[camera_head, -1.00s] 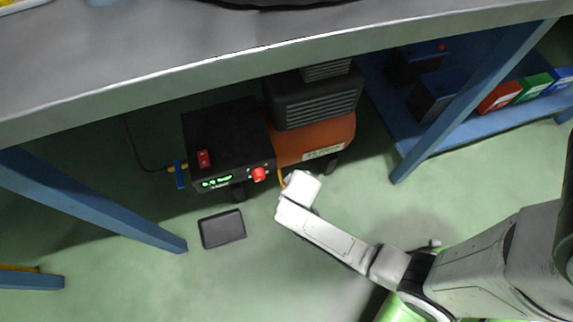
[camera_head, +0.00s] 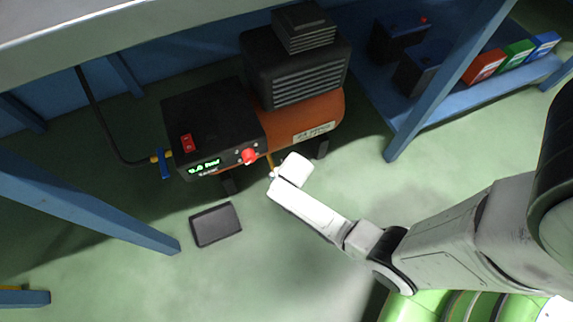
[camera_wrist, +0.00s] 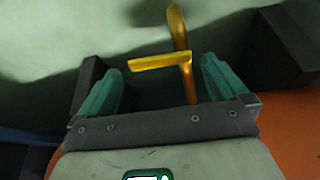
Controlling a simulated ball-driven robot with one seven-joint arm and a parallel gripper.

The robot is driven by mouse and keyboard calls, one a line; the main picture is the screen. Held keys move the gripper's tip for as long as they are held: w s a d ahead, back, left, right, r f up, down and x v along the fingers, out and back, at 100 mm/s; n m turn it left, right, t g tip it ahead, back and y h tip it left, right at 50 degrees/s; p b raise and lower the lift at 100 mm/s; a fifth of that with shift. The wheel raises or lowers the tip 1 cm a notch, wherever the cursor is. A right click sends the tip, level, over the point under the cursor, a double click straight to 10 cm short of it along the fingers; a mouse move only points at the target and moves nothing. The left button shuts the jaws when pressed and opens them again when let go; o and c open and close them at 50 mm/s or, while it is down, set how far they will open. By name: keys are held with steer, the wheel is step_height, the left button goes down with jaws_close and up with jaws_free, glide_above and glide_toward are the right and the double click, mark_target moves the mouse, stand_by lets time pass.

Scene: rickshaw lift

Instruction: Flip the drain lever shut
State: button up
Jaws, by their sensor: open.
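The drain lever (camera_wrist: 160,62) is a flat yellow bar on a thin golden stem, between my finger pads in the wrist view. A rounded golden piece rises behind it. I cannot tell whether the pads touch it. In the head view only a thin yellow line (camera_head: 270,160) shows under the orange compressor tank (camera_head: 320,115). My gripper (camera_wrist: 161,68) is open, with a teal pad on each side of the lever. In the head view my pale wrist (camera_head: 293,169) hides most of the gripper, just below the tank.
The compressor's black control box (camera_head: 215,125) has a red switch, a red knob and a lit green display. A blue-handled valve (camera_head: 163,164) with a black hose is on its left. A dark pad (camera_head: 216,224) lies on the floor. Blue table legs (camera_head: 100,215) stand on both sides.

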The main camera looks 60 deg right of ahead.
steer(key=shift+w+d+f, duration=0.2)
steer(key=shift+w+f, duration=0.05)
steer(key=shift+f, duration=0.4)
steer(key=shift+c, duration=0.2)
steer(key=c, duration=1.3)
steer(key=shift+w+d+n+y+p, duration=0.1)
steer(key=shift+d+n+y+p, duration=0.2)
steer(key=shift+n, duration=0.5)
steer(key=shift+a, duration=0.1)
